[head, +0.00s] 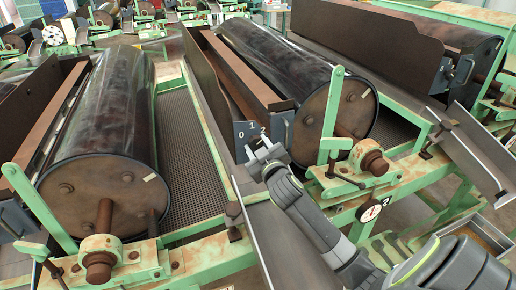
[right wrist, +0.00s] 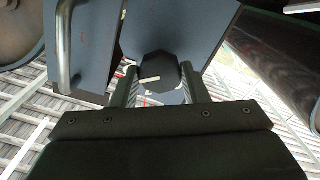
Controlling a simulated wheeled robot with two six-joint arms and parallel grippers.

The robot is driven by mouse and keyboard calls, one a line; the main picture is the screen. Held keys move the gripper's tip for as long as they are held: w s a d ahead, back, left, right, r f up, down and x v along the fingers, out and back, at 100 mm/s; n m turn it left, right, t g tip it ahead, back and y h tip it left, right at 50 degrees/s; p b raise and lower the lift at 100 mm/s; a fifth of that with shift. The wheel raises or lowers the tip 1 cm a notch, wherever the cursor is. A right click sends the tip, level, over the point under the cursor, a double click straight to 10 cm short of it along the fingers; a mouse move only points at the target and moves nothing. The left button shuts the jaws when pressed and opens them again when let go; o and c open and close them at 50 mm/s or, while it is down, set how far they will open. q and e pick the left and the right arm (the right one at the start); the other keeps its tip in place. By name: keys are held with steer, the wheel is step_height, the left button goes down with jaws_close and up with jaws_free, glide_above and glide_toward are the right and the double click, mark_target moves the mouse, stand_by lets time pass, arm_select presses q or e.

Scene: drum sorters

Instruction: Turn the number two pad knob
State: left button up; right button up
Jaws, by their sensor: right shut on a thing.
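A blue-grey control panel (head: 243,131) marked 0, 1 and 2 stands at the near end of the middle drum machine; it also shows in the right wrist view (right wrist: 197,35). My right gripper (head: 262,156) is at the panel's face. In the right wrist view my right gripper (right wrist: 159,90) has its two fingers on either side of a dark, many-sided knob (right wrist: 157,66) and is shut on it. A pale mark on the knob points left in that view. The gripper hides the knob in the head view. My left gripper is not in view.
A large dark drum (head: 285,75) lies behind the panel, with a green lever (head: 332,115) to its right. A round dial (head: 371,211) beside a figure 2 sits on the green frame. Another drum (head: 105,130) stands left. A metal handle (right wrist: 64,45) is beside the knob.

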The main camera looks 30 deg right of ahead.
steer(key=shift+f+m, duration=0.15)
steer(key=shift+m, duration=0.45)
steer(key=o, duration=1)
steer(key=shift+s, duration=0.1)
steer(key=b+v, duration=0.3)
steer(key=v, duration=1.4)
steer(key=shift+s+a, duration=0.1)
steer(key=shift+a, duration=0.05)
